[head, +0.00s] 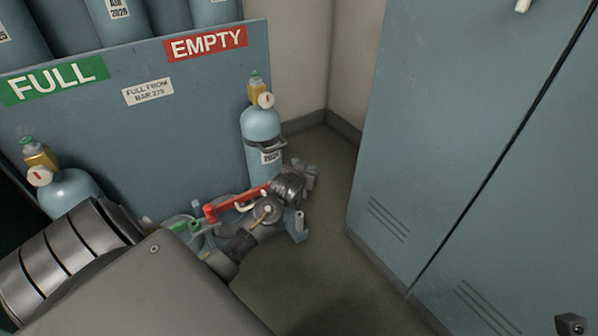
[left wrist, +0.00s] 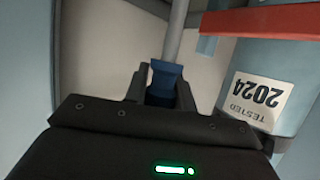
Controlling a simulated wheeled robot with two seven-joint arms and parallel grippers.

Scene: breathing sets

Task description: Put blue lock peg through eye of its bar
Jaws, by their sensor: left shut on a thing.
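The blue lock peg (left wrist: 166,78) is between the fingers of my left gripper (left wrist: 160,86) in the left wrist view. A grey rod (left wrist: 176,32) runs upward in the picture from the blue part. The left gripper also shows in the head view (head: 306,174), right of the standing cylinder's lower part, but the peg there is hard to make out. A red bar (head: 235,200) lies across the cylinder front in the head view, and its end shows in the left wrist view (left wrist: 265,19). The blue bar's eye cannot be made out.
A blue-grey cylinder (head: 261,130) with a 2024 label stands against the rack panel (head: 190,110). Another cylinder (head: 66,190) stands at left. A blue-grey locker (head: 450,120) fills the right. Floor (head: 320,270) between is clear.

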